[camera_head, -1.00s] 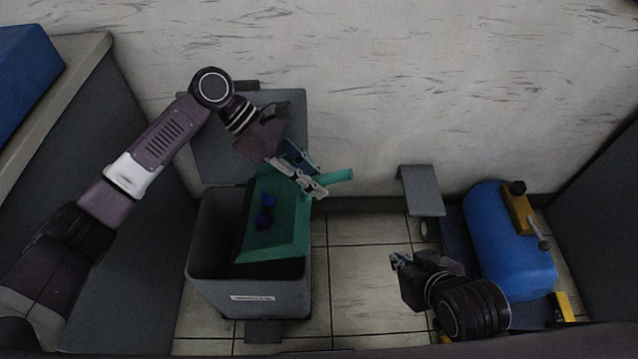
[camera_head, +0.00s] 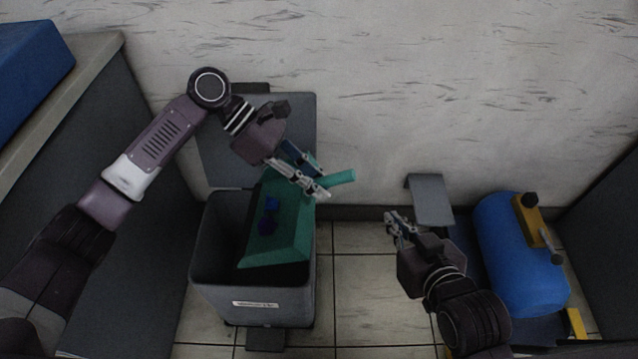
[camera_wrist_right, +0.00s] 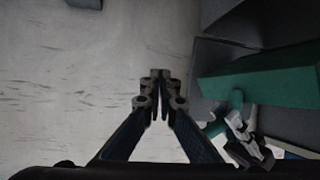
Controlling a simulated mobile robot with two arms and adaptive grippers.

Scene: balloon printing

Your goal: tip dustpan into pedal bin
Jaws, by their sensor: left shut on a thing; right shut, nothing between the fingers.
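The green dustpan (camera_head: 291,236) is over the mouth of the grey pedal bin (camera_head: 222,268), tilted, with dark blue pieces (camera_head: 268,216) on it. My left gripper (camera_head: 316,190) is shut on the dustpan near its handle (camera_head: 341,177). The bin's lid (camera_head: 301,128) stands open behind it, against the wall. My right gripper (camera_head: 392,217) is shut and empty, apart from the bin on its right. The right wrist view shows its closed fingertips (camera_wrist_right: 160,88), with the dustpan (camera_wrist_right: 265,75) beyond on the right.
A grey pedal-like plate (camera_head: 430,199) is near the wall. A counter with a blue box (camera_head: 35,75) is at the left. Tiled floor (camera_head: 360,285) is free between bin and right arm.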

